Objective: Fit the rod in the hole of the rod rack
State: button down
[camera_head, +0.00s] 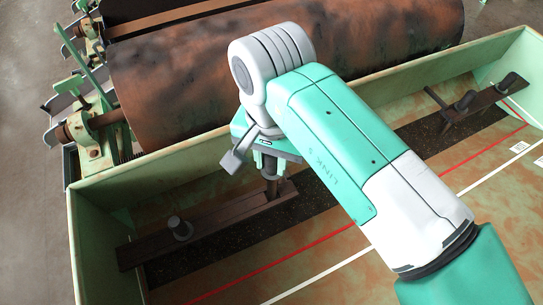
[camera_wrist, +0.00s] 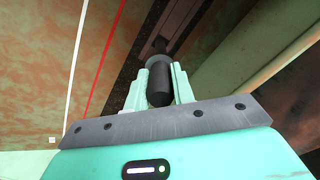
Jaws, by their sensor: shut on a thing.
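My gripper (camera_head: 270,168) is shut on a dark rod, pointing down over the near left rod rack in the head view. The rod (camera_head: 272,188) shows below the fingers, its lower part at the right end of the rack. I cannot tell whether its tip is inside a hole or only in front of or above it. The rod rack (camera_head: 220,222) is a long dark brown bar lying across the trough. In the wrist view the black rod (camera_wrist: 159,85) sits between the two mint fingers, with a wider collar just beyond them. The hole itself is hidden.
A second dark bar (camera_head: 478,103) with dark pegs lies at the right. The pale green trough wall (camera_head: 150,168) runs behind the rack, with a big rusty drum (camera_head: 180,85) beyond it.

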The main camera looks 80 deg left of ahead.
aim_at(271, 187)
jog(key=shift+f+b, duration=5.1)
jog(key=shift+b, duration=0.2)
jog(key=c, duration=1.1)
grip_release()
notch_tip(271, 187, up, 8)
jog(key=shift+f+p, duration=0.1)
jog(key=shift+p, duration=0.3)
